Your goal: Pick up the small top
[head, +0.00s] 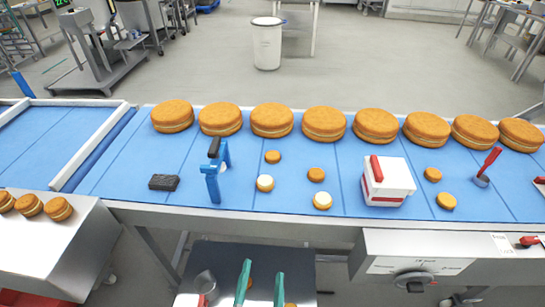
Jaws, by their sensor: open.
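Several small golden-brown rounds that could be the small top lie on the blue belt: plain ones at the middle back (272,157), nearer to the right (316,174), and right of the white box (433,174) and (446,200). I cannot tell which is meant. Two more small rounds, left (265,183) and right (322,200), carry white filling.
Large filled rounds (272,120) line the far side of the belt (130,165). A blue tool with black top (212,185), a dark block (164,182), a white box with red handle (388,185) and a red-handled tool (488,163) stand around the small rounds. A control panel (415,265) fronts the right.

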